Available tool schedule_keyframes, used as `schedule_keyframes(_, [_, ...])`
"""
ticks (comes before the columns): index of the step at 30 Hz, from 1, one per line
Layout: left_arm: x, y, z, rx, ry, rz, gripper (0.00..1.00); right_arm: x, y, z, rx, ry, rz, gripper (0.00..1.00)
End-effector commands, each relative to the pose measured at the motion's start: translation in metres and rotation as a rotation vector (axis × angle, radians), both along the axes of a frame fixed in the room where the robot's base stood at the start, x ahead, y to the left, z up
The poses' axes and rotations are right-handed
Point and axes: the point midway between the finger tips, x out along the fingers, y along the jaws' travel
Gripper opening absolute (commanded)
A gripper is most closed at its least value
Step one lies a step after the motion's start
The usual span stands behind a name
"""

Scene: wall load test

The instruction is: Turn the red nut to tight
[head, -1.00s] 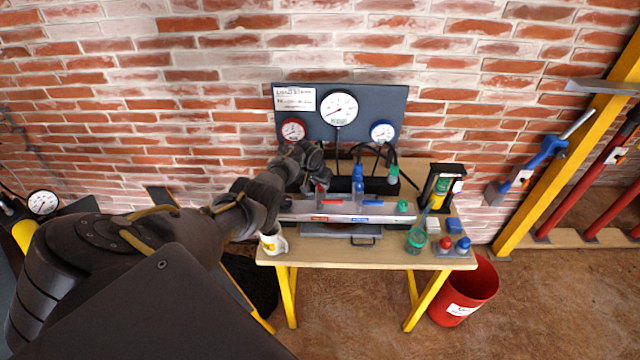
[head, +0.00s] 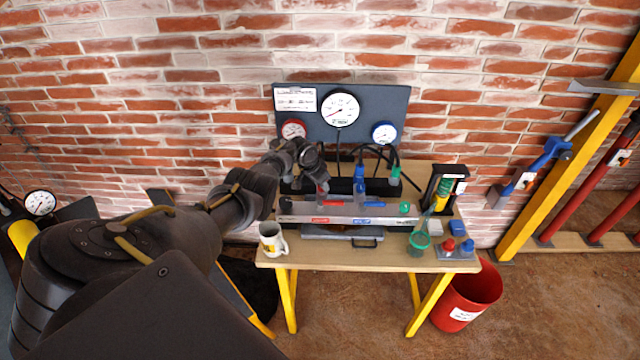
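My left arm reaches in from the left over the bench, and its gripper (head: 320,182) points down at the left end of the grey metal bar. A small red upright part (head: 323,195) shows right at the fingertips; it may be the red nut, partly hidden by the gripper. I cannot tell whether the fingers are open or touching it. The grey bar (head: 345,212) carries a red label on the left and a blue label on the right. My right gripper is out of view.
The wooden bench (head: 320,256) holds a white mug (head: 272,241), a green translucent jar (head: 419,241) and a small stand with red and blue knobs (head: 457,250). A gauge board (head: 370,112) stands behind. A red bucket (head: 467,297) is on the floor at the right.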

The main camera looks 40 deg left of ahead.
Motion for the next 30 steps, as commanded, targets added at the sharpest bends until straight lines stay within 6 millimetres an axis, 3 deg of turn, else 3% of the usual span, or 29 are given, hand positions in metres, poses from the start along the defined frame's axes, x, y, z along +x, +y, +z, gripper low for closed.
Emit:
schedule_keyframes(2, [-0.001,0.000,-0.001,0.000,0.004,-0.001,0.10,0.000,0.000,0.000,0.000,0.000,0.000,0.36])
schedule_keyframes(3, [-0.001,0.000,-0.001,0.000,0.004,-0.001,0.38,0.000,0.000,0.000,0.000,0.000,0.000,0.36])
schedule_keyframes(7, [-0.001,0.000,-0.001,0.001,0.003,-0.001,0.55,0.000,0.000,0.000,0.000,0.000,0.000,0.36])
schedule_keyframes(17, [-0.001,0.000,0.003,0.000,0.000,-0.001,0.55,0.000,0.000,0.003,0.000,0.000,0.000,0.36])
schedule_keyframes(30, [-0.028,0.005,0.072,0.001,-0.002,-0.001,0.55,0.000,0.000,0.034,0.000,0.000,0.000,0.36])
